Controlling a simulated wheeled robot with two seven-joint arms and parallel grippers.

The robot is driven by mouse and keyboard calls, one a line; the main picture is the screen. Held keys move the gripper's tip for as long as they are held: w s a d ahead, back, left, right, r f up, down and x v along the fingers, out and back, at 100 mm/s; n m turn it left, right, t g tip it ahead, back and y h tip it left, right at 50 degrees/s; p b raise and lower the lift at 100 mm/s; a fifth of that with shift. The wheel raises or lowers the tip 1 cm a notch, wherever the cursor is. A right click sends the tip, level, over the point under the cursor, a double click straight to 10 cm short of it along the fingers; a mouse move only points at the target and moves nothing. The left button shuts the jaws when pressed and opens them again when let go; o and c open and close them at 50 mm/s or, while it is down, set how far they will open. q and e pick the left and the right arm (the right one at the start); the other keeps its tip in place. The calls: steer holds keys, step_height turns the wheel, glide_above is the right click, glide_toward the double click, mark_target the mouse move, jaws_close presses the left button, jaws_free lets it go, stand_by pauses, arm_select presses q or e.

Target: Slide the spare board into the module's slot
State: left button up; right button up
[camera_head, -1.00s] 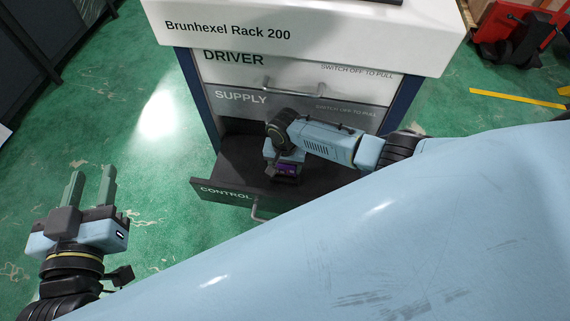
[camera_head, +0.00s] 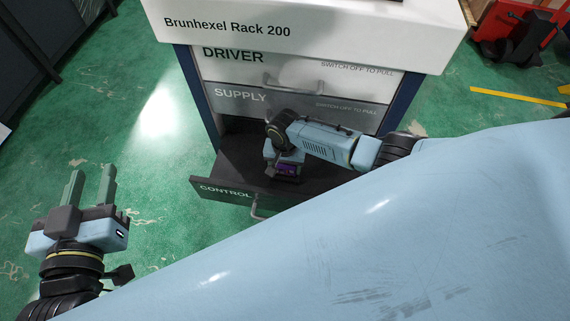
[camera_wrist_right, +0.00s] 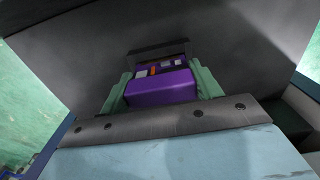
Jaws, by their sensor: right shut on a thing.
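The spare board (camera_wrist_right: 160,88) is purple and sits between the green fingers of my right gripper (camera_wrist_right: 162,84) in the right wrist view. My right gripper is shut on it. In the head view the board (camera_head: 287,169) shows as a small purple patch below my right wrist, inside the open CONTROL drawer (camera_head: 222,190). A dark slotted housing (camera_wrist_right: 160,48), which looks like the module, is at the board's far edge. How deep the board is in the slot cannot be told. My left gripper (camera_head: 92,185) is open and empty over the floor at left.
The Brunhexel Rack 200 (camera_head: 300,35) stands behind, with its DRIVER (camera_head: 300,75) and SUPPLY (camera_head: 240,100) drawers shut above the open one. The drawer's front wall and handle (camera_head: 257,210) stick out. Green floor is clear at left.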

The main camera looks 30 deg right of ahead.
arm_select(q)
steer(key=shift+f+b, duration=0.7)
steer(key=shift+f, duration=0.05)
arm_select(e)
steer(key=shift+f, duration=1.1)
steer(key=o, duration=1.1)
steer(key=shift+c, duration=0.2)
arm_select(q)
steer(key=shift+r, duration=0.1)
